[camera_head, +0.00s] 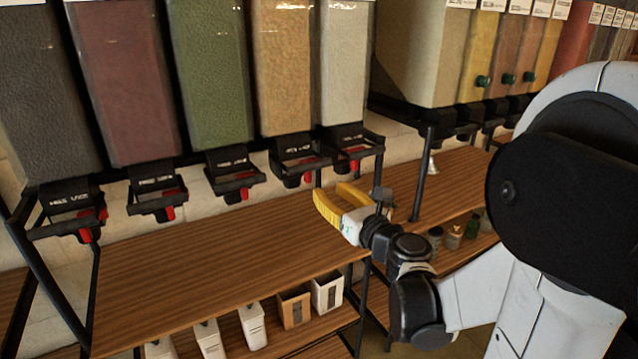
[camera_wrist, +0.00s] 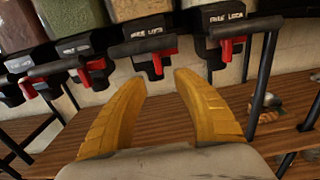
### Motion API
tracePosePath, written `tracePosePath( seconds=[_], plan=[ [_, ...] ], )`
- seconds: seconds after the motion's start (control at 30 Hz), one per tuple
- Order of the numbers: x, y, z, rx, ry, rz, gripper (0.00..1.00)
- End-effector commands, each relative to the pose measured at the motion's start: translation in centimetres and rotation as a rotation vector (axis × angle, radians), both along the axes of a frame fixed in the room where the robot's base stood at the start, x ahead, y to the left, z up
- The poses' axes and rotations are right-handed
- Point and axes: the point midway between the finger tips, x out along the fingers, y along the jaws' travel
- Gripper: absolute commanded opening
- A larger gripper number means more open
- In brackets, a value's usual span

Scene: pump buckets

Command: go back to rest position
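My gripper (camera_head: 334,207) has yellow fingers and is at the end of my arm, in front of the dispensers and above the wooden shelf (camera_head: 200,262). In the wrist view my gripper (camera_wrist: 160,85) shows two yellow fingers spread apart with nothing between them. Beyond the fingertips is a black dispenser outlet with a red lever (camera_wrist: 157,66). It looks apart from the fingers.
A row of dispensers, such as the green one (camera_head: 208,75), hangs over the shelf with black outlets and red levers. Several small containers, including a white one (camera_head: 327,291), stand on the lower shelf. A black post (camera_head: 424,172) stands right of my gripper. The upper shelf's middle is clear.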

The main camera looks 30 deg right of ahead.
Motion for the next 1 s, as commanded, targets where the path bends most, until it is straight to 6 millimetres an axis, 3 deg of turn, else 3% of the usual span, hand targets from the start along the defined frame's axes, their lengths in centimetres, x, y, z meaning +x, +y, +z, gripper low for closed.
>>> tracePosePath(
  seconds=[0.1, 0.23, 0.77, 0.87, 0.97, 1.0],
  plan=[
    [-1.7, -0.1, 0.0, 0.0, 0.0, -0.002, 0.35],
    [-2.6, -0.1, 0.0, 0.0, 0.0, -0.001, 0.35],
    [-2.6, 0.2, 0.0, -0.011, 0.003, 0.004, 0.35],
    [-2.6, 2.2, -0.2, -0.137, 0.038, 0.051, 0.35],
    [-3.0, 6.9, -1.1, -0.466, 0.114, 0.178, 0.35],
    [-3.6, 9.3, -1.8, -0.651, 0.146, 0.255, 0.35]
  ],
)
